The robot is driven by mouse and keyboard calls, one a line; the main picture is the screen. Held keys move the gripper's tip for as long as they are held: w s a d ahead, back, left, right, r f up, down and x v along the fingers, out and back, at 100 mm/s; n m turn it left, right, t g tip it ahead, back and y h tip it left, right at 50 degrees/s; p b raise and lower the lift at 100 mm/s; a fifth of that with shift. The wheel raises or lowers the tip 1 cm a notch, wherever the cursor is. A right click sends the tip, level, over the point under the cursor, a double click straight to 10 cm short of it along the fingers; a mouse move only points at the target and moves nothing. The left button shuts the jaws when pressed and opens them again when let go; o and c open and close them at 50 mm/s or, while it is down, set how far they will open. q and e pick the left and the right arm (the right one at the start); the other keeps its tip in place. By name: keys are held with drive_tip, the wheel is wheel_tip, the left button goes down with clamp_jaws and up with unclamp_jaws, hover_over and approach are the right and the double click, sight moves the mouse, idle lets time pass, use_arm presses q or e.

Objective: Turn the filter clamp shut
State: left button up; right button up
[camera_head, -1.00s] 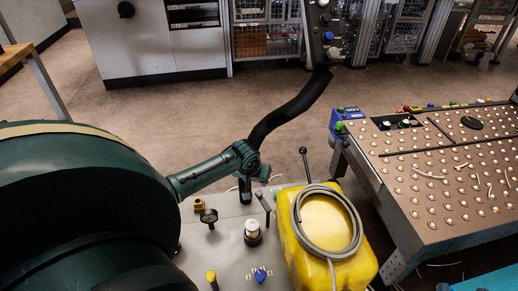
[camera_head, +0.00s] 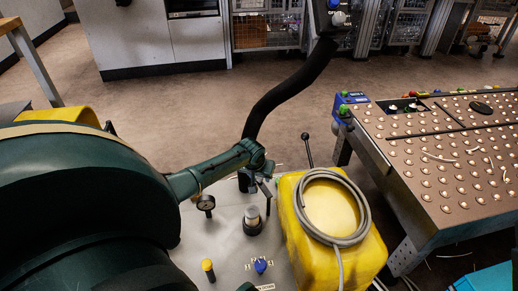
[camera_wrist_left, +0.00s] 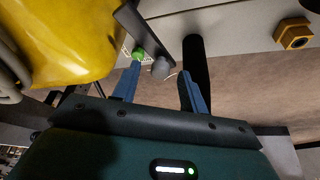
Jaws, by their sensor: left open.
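A dark flat lever (camera_wrist_left: 143,32), which looks like the filter clamp handle, reaches down from the top of the left wrist view and ends in a grey ball (camera_wrist_left: 160,68). Its grey arm also shows in the head view (camera_head: 266,190), partly hidden by my gripper. My left gripper (camera_wrist_left: 162,78) is open, with the ball between its blue fingertips and no clear grip on it. In the head view the gripper (camera_head: 261,172) is small and dark at the far edge of the grey plate (camera_head: 222,245). My right gripper is not seen.
A yellow tank (camera_head: 300,245) with a coiled grey hose (camera_head: 358,200) stands right of the lever. A black pipe (camera_head: 290,95) rises close behind my gripper. A gauge (camera_head: 205,203), a capped post (camera_head: 252,221) and knobs stand on the plate. A studded table (camera_head: 440,165) is at right.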

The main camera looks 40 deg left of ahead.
use_arm(q)
clamp_jaws()
idle(0.3)
idle(0.4)
